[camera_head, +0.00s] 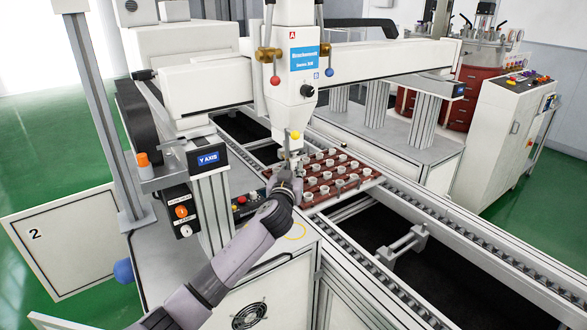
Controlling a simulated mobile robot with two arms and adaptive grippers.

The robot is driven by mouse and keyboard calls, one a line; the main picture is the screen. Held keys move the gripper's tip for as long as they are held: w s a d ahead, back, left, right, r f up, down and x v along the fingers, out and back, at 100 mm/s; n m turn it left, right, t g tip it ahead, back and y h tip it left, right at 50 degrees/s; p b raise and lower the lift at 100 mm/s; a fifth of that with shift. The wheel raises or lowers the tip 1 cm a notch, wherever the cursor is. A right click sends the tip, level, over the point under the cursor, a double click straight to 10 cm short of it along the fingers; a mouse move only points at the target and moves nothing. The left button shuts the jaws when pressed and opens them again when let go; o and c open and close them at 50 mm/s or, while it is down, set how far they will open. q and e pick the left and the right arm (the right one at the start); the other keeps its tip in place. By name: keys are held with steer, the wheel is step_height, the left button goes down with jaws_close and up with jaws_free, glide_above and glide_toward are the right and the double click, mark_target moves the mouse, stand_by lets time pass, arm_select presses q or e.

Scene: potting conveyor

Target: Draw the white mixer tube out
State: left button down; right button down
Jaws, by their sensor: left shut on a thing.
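The white mixer tube (296,144) hangs upright under the dispensing head (293,75), just below a small yellow part. My left gripper (292,163) has come up from the lower front and is shut on the tube at its lower part. The gripper's wrist and fingers hide the tube's lower end. I cannot tell whether the tube's top is still seated in the head. My right gripper is not in view.
A red-brown tray (345,186) with several white round pots sits on the conveyor (447,250) just right of the gripper. A Y-axis post (209,185) and a button box (181,210) stand to the left. A gantry beam (385,58) spans behind.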

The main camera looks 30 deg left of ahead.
arm_select(q)
steer(key=shift+d, duration=0.1)
steer(key=shift+s+d, duration=0.3)
steer(key=shift+d, duration=0.35)
steer(key=shift+s+d, duration=0.25)
steer(key=shift+d, duration=0.45)
steer(key=shift+s+d, duration=0.3)
steer(key=shift+d, duration=0.35)
steer(key=shift+d, duration=0.1)
steer(key=shift+s+d, duration=0.3)
steer(key=shift+d, duration=0.35)
steer(key=shift+s+d, duration=0.3)
steer(key=shift+d, duration=0.35)
